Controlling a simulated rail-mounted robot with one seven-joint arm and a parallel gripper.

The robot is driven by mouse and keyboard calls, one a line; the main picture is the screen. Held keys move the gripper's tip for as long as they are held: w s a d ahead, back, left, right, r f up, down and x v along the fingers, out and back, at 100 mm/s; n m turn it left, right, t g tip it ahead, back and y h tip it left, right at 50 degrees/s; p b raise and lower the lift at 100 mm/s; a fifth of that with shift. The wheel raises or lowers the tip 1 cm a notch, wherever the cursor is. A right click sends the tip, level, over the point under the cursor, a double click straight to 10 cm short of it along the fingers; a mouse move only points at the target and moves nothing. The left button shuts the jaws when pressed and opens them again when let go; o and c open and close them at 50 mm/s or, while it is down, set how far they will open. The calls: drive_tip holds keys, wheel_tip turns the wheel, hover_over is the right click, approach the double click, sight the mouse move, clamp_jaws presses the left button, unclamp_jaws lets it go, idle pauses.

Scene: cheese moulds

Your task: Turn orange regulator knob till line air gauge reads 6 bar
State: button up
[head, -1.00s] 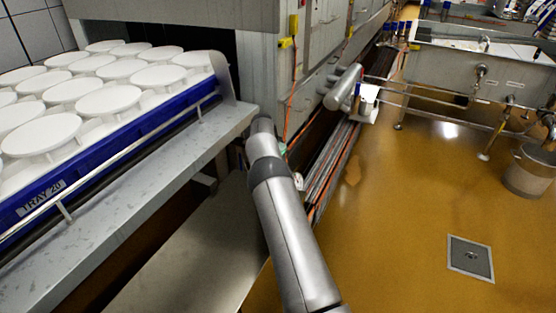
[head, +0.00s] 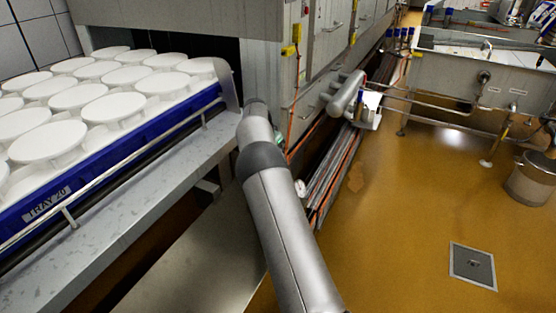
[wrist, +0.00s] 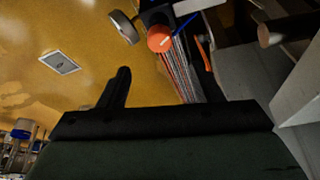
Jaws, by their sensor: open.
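An orange knob (wrist: 160,39) shows near the top middle of the wrist view, round and seen nearly end-on. A silver round-rimmed part (wrist: 123,27), perhaps a gauge seen from the side, sits just left of it. The knob lies beyond the fingertips, roughly in line with the gap, and is not touched.
In the head view, a blue tray (head: 125,150) of white round moulds stands on a metal conveyor at left. Pipes and orange hoses run along the machine (head: 262,60). A steel sink (head: 455,80) and bucket (head: 533,178) stand right. The brown floor (head: 400,210) is mostly clear.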

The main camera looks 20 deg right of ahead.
drive_tip(key=v, duration=0.7)
drive_tip(key=shift+p, duration=0.35)
drive_tip(key=s+a+r+n+y+p, duration=0.25)
drive_tip(key=s+a+r+p, duration=0.2)
drive_tip(key=s+r, duration=0.55)
drive_tip(key=s+a+r+n+y+p, duration=0.1)
drive_tip(key=s+a+r+n+p, duration=0.3)
drive_tip(key=s+r, duration=0.5)
drive_tip(key=s+a+n+p, duration=0.3)
drive_tip(key=s+a+p, duration=0.1)
drive_tip(key=s, duration=1.1)
drive_tip(key=s+a+n+g+p, duration=0.1)
drive_tip(key=s+a+n+p, duration=0.2)
drive_tip(key=s, duration=1.2)
drive_tip(key=shift+s+a+r+n+g+y+p, duration=0.25)
drive_tip(key=shift+a+r+n+g+y+p, duration=0.1)
drive_tip(key=shift+a+p, duration=0.4)
